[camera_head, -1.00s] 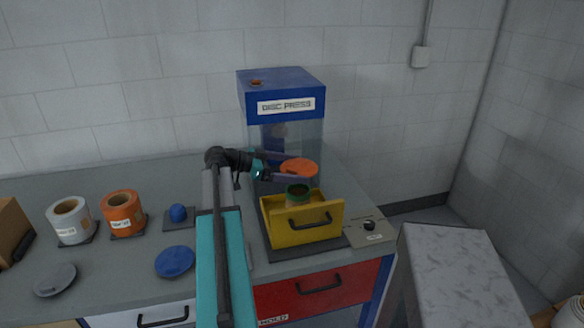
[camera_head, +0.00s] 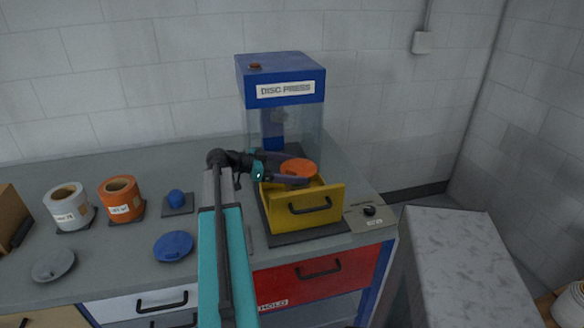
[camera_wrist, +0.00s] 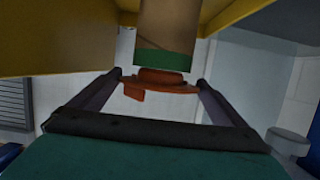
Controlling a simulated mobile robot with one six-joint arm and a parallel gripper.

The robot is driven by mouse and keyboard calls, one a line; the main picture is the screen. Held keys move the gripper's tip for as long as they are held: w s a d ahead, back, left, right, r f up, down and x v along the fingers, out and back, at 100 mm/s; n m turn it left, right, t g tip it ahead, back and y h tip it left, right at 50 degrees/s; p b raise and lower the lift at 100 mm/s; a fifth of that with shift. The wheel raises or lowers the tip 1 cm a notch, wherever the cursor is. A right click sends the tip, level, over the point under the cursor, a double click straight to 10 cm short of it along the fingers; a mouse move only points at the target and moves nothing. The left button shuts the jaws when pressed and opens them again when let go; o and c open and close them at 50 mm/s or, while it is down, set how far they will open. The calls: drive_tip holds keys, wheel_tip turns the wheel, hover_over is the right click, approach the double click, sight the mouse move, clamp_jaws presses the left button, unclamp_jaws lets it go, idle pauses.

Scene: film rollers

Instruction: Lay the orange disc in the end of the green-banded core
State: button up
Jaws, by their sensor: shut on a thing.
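My gripper (camera_head: 299,170) is shut on the orange disc (camera_head: 298,167), holding it flat by its edges over the yellow drawer (camera_head: 325,208) of the disc press. In the wrist view the disc (camera_wrist: 170,86) lies between my two fingers, right at the green-banded end of the core (camera_wrist: 168,28). The disc's narrower raised part faces the green band (camera_wrist: 163,60) and is roughly in line with it. I cannot tell whether it touches or has entered the core. In the head view the disc and gripper hide the core.
The blue disc press (camera_head: 283,75) stands behind the drawer. On the left are orange (camera_head: 121,198) and white (camera_head: 69,207) rolls, a blue knob (camera_head: 176,199), a blue disc (camera_head: 173,246) and a grey disc (camera_head: 53,264).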

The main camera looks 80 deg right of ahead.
drive_tip(key=shift+f+b, duration=0.3)
drive_tip(key=shift+f, duration=0.2)
drive_tip(key=shift+r+b, duration=0.1)
drive_tip(key=shift+b, duration=0.35)
idle(0.7)
drive_tip(key=shift+b, duration=0.55)
idle(0.7)
idle(0.6)
drive_tip(key=o, duration=0.7)
drive_tip(key=shift+r, duration=0.75)
